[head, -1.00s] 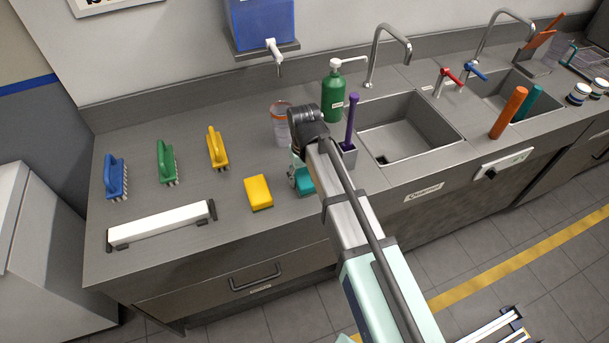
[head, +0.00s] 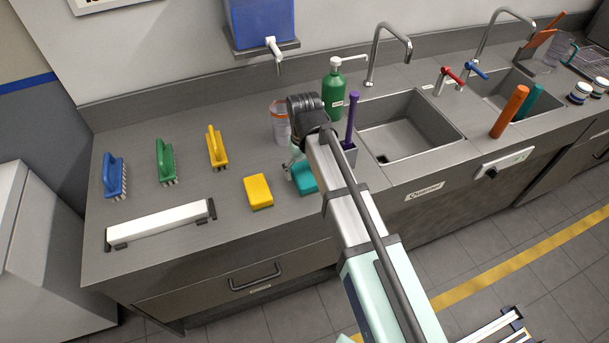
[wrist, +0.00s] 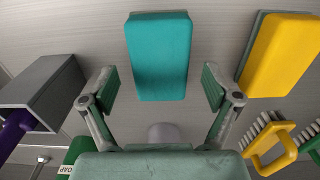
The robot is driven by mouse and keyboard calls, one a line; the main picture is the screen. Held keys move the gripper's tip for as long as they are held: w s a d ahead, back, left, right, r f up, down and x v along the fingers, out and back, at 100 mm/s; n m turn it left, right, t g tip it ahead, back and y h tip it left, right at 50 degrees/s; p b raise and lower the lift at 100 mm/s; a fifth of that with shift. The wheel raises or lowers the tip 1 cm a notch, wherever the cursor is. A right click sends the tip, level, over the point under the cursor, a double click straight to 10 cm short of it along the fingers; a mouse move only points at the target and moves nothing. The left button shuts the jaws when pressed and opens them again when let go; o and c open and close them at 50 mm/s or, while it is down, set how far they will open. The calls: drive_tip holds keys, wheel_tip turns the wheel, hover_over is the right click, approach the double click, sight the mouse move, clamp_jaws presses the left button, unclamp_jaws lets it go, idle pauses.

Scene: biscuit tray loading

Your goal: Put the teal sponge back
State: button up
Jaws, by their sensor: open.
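The teal sponge (head: 304,177) lies flat on the grey counter, to the right of the yellow sponge, partly hidden by my arm in the head view. In the wrist view the teal sponge (wrist: 160,57) shows whole, in line with the space between my fingers. My gripper (wrist: 160,88) is open, with one finger on each side of the sponge's near end and a gap on both sides. I cannot tell its exact height above the counter. In the head view my gripper (head: 292,168) is mostly hidden behind my wrist.
The yellow sponge (head: 258,191) lies left of the teal one. A grey holder (wrist: 45,90) with a purple handle (head: 352,118) stands close to its right. A clear tub (head: 280,122) and green bottle (head: 334,95) stand behind. Yellow, green and blue brushes (head: 217,148) stand further left.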

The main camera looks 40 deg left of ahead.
sight(304, 173)
wheel_tip(304, 173, up, 9)
drive_tip(key=b, duration=0.1)
drive_tip(key=shift+b, duration=0.4)
drive_tip(key=shift+r, duration=0.15)
